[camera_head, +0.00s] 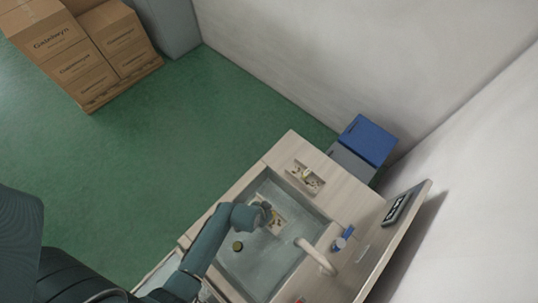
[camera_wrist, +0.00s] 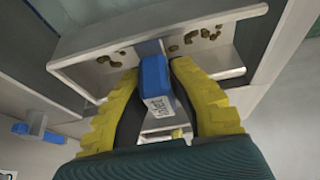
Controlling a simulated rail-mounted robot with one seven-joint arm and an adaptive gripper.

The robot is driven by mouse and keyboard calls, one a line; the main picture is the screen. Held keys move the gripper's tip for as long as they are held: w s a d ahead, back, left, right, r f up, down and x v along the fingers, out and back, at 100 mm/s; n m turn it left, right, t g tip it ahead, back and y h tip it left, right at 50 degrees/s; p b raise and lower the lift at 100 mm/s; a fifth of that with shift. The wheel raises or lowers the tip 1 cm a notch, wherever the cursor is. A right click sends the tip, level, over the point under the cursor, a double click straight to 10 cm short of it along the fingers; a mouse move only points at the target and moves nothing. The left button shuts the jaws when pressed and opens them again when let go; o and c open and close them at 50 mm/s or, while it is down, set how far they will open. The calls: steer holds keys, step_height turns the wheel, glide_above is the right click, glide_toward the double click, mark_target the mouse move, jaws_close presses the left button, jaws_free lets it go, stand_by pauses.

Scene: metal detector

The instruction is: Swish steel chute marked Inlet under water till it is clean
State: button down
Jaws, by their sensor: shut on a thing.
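The steel chute (camera_wrist: 90,45) fills the upper part of the wrist view. Brown stains show on it to both sides of its blue handle (camera_wrist: 153,74). A white label on the handle seems to read "Inlet". My gripper (camera_wrist: 155,90) is shut on the handle, with a yellow finger on each side. In the head view my gripper (camera_head: 264,208) is over the upper part of the sink (camera_head: 262,270), and the chute (camera_head: 283,222) shows beside it. I cannot tell whether the chute is under water.
A pale faucet (camera_head: 318,254) with a blue lever (camera_head: 343,238) stands at the sink's right side. A similar stained steel piece (camera_head: 305,177) lies on the counter (camera_head: 290,146) above the sink. A dark round drain (camera_head: 238,246) shows in the sink. Blue and grey bins (camera_head: 368,140) stand beyond the counter.

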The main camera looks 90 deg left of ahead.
step_height(320, 180, down, 26)
steer(key=b, duration=2.3)
steer(key=shift+f, duration=0.25)
steer(key=shift+a+r, duration=0.1)
steer(key=shift+w+a+b, duration=0.55)
steer(key=shift+w+a, duration=0.5)
steer(key=shift+a, duration=0.1)
steer(key=shift+w+a, duration=0.1)
